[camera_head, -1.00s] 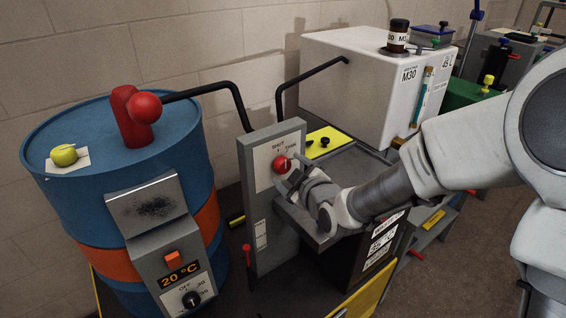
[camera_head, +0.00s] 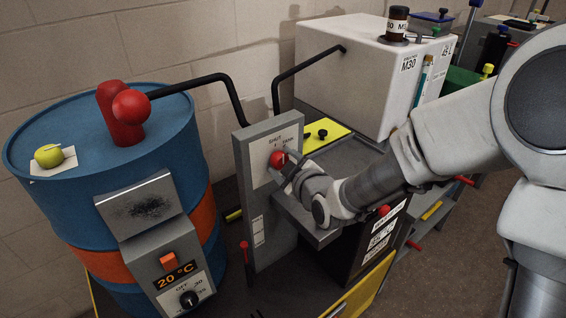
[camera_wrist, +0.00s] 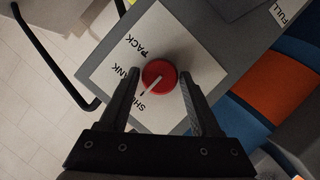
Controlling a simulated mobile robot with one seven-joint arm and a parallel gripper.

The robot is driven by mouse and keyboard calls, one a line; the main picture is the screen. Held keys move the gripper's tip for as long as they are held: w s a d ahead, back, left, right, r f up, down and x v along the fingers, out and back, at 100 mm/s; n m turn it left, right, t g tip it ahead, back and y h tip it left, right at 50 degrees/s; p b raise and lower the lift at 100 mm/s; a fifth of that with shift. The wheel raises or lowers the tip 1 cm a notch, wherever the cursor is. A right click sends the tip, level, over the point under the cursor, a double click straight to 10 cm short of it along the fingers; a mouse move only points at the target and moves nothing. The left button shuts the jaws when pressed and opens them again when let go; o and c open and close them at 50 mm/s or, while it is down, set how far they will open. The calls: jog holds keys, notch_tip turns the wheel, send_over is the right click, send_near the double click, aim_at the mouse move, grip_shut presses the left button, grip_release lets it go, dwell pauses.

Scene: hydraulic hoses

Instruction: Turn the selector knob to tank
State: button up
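The red selector knob (camera_head: 278,159) is on a white label plate on an upright grey panel (camera_head: 262,222). In the wrist view the round knob (camera_wrist: 160,75) carries a white pointer line, slanting down-left toward the SHUT marking. The TANK marking (camera_wrist: 128,82) is left of the knob, and PACK is above it. My gripper (camera_head: 287,169) is at the knob in the head view and partly covers it. In the wrist view my gripper (camera_wrist: 160,78) is open, one finger on each side of the knob, with visible gaps; I cannot tell its depth over the knob.
A blue and orange drum (camera_head: 75,215) stands left of the panel. Black hoses (camera_head: 190,85) run above it. A white M30 tank (camera_head: 365,85) stands behind. A grey tray (camera_head: 345,160) lies beneath my forearm.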

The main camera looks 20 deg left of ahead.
grip_shut()
jog(key=shift+r, duration=0.1)
jog(key=shift+w+r+m+g+p, duration=0.1)
jog(key=shift+m+g+p, duration=0.3)
jog(key=shift+m+p, duration=0.2)
jog(key=shift+w+r+m+g+p, duration=0.1)
jog(key=shift+m+g+p, duration=0.3)
jog(key=shift+m+p, duration=0.15)
jog(key=m+g+p, duration=0.1)
jog(key=p, duration=0.1)
jog(key=shift+d+r+m+y+p, duration=0.1)
jog(key=shift+m+y+p, duration=0.25)
jog(key=shift+y+p, duration=0.05)
jog(key=shift+w+m+g+y+p, duration=0.1)
jog(key=shift+m+g+y+p, duration=0.3)
jog(key=shift+m+p, duration=0.65)
jog(key=shift+f+m+g+p, duration=0.25)
jog(key=shift+g+p, duration=0.15)
jog(key=shift+p, duration=0.7)
